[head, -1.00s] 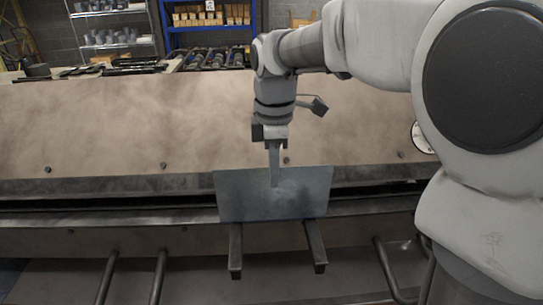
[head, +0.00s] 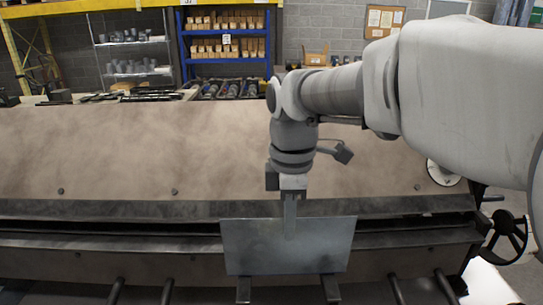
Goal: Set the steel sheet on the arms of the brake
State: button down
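The steel sheet (head: 325,248) is a thin blue-grey rectangle in the head view, at the front of the long brake (head: 120,238). My gripper (head: 290,232) points down from above and is shut on the sheet near its middle. The fingers overlap the sheet's upper half, and their grip is seen only from one side. Two dark arms of the brake, the left arm (head: 243,291) and the right arm (head: 331,289), show below the sheet's near edge. The sheet hides the rest of them. I cannot tell whether the sheet touches the arms.
The brake's broad tan panel (head: 120,150) rises behind the sheet. Curved bars (head: 116,291) stick out at the front left, with more at the right. A handwheel (head: 505,237) stands at the brake's right end. Blue shelves with boxes (head: 226,45) are at the back.

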jog(key=shift+f, duration=0.15)
jog(key=c, duration=1)
grip_release()
notch_tip(320, 180, up, 17)
jog(key=p, duration=0.2)
jog(key=s+d+f+m+t, duration=0.2)
jog(key=s+d+f+m, duration=0.1)
jog(key=s+f+m, duration=0.1)
jog(key=s+d+f+m+t, duration=0.1)
jog(key=s+d+f+m, duration=0.2)
jog(key=f+m, duration=0.3)
jog(key=s+d+f+m+t, duration=0.2)
jog(key=s+d+f+m, duration=0.2)
jog(key=m, duration=0.4)
jog(key=shift+s+f+t, duration=0.3)
jog(key=shift+s+f, duration=0.25)
jog(key=shift+f, duration=0.15)
